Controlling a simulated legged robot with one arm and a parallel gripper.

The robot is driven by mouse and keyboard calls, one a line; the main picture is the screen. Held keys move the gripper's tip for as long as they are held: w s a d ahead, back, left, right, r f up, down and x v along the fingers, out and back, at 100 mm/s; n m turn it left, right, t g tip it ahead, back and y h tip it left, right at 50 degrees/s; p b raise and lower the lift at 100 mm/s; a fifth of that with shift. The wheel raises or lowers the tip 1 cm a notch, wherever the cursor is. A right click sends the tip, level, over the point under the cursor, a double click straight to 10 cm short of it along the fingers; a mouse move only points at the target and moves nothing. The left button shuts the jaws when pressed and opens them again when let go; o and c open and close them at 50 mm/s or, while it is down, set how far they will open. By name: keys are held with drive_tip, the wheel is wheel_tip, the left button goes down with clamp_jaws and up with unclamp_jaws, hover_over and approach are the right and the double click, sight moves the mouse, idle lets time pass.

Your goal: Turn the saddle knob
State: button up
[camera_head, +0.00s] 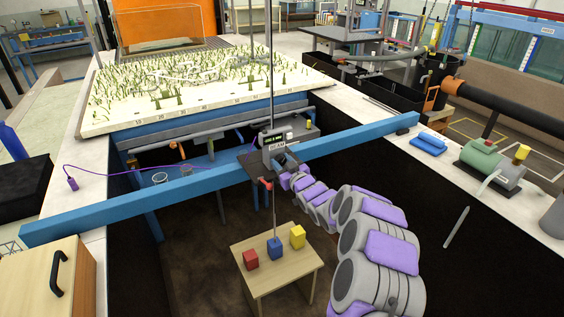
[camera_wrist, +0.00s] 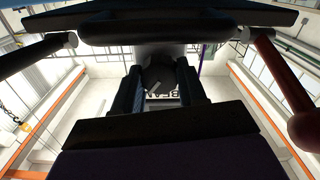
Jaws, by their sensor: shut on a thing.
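The saddle (camera_head: 277,160) sits on the blue beam, with a small box with a lit display (camera_head: 275,142) on it and a tall thin rod through it. My gripper (camera_wrist: 160,82) reaches the saddle's near side from the right. In the wrist view, which looks steeply up, its two dark fingers stand on either side of a dark faceted knob (camera_wrist: 158,72) and are shut on it. The knob's marking and angle cannot be told. A red-ended lever (camera_head: 266,184) hangs at the saddle's left; a red handle (camera_wrist: 302,125) also shows in the wrist view.
The blue beam (camera_head: 130,203) spans the dark flume. Below the saddle, a wooden stand (camera_head: 262,267) bears a red (camera_head: 250,260), a blue (camera_head: 274,248) and a yellow block (camera_head: 297,237); the rod reaches down to the blue one. A planted bed (camera_head: 200,90) lies behind.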

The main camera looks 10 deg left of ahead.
drive_tip(key=shift+a, duration=0.1)
drive_tip(key=o, duration=1.1)
drive_tip(key=shift+c, duration=0.2)
drive_tip(key=shift+s, duration=0.1)
drive_tip(key=p+v, duration=0.2)
drive_tip(key=v, duration=1.5)
drive_tip(key=shift+d+p, duration=0.25)
drive_tip(key=shift+p, duration=0.05)
drive_tip(key=shift+f, duration=0.1)
